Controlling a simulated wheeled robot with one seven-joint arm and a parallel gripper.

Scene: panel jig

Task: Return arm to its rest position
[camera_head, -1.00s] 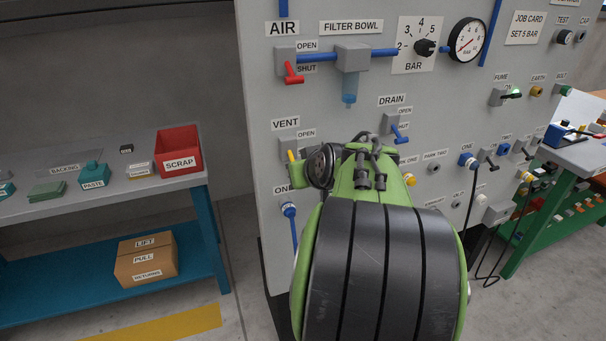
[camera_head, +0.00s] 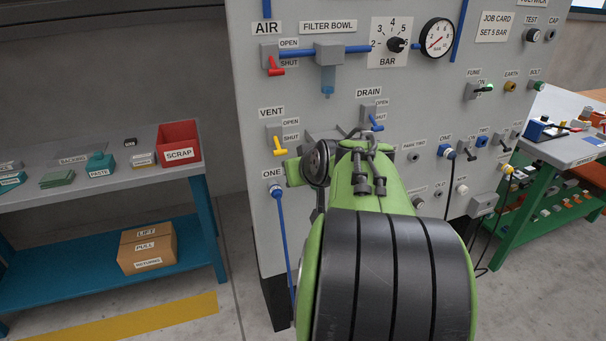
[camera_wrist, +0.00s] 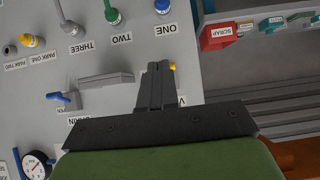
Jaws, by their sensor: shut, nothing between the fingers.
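My green and black arm reaches toward the grey panel (camera_head: 255,225) in the head view, and its forearm covers part of the panel's lower middle. My gripper (camera_wrist: 158,70) shows in the wrist view with its dark fingers together and nothing between them. It is in front of the panel, near the vent and drain area; the gap to the panel cannot be told. The yellow vent handle (camera_head: 279,147) and blue drain handle (camera_head: 376,123) are visible beside the arm. The blue drain handle also shows in the wrist view (camera_wrist: 58,97).
A side bench (camera_head: 100,196) with a red scrap bin (camera_head: 179,145) stands at the left, a carton (camera_head: 147,249) on its lower shelf. A green bench (camera_head: 520,205) is at the right. Hoses hang from the panel. Floor shows between left bench and panel.

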